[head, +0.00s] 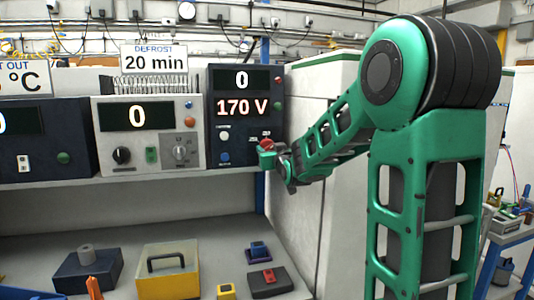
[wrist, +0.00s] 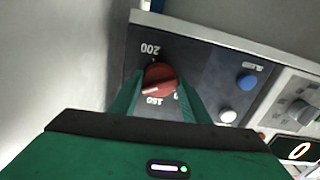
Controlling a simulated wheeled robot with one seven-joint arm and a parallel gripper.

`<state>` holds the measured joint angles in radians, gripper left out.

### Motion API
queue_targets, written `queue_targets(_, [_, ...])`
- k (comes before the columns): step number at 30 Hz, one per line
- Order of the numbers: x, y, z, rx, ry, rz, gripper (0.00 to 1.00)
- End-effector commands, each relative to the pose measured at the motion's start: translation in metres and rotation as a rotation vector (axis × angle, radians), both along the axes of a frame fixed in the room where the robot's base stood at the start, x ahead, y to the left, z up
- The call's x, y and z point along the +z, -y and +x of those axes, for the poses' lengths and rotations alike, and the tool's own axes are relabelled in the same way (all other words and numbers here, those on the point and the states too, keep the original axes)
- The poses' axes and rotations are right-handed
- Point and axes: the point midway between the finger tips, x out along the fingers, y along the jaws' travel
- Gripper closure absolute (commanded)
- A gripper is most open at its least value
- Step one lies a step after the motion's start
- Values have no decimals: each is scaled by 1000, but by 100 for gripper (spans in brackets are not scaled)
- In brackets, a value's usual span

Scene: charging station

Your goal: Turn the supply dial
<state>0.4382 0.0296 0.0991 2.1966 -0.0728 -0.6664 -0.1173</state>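The supply dial is a round red knob (wrist: 160,79) on a dark panel, with printed marks 200 and 150 upside down around it in the wrist view. A pale pointer line on it lies toward the 150 side. In the head view the red dial (head: 266,143) is at the lower right of the dark supply unit (head: 243,85), whose display reads 0 above 170 V. My gripper (wrist: 160,88) has one green finger on each side of the dial, and both appear to touch it. In the head view my gripper (head: 267,157) is small and partly covers the dial's surroundings.
Blue (wrist: 247,82) and white (wrist: 228,116) buttons sit beside the dial. A light grey unit (head: 150,130) with knobs stands to the left on the same shelf. A pale cabinet (head: 310,200) stands close on the right. A yellow box (head: 168,283) and small blocks lie below.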

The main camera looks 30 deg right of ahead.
Motion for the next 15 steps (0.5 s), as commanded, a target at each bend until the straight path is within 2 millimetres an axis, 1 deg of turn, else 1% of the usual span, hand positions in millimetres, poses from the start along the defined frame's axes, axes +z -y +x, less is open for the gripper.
queue_targets(8, [0,-2,0,4,4,19,80])
queue_targets(15, [0,-3,1,5,35,127,80])
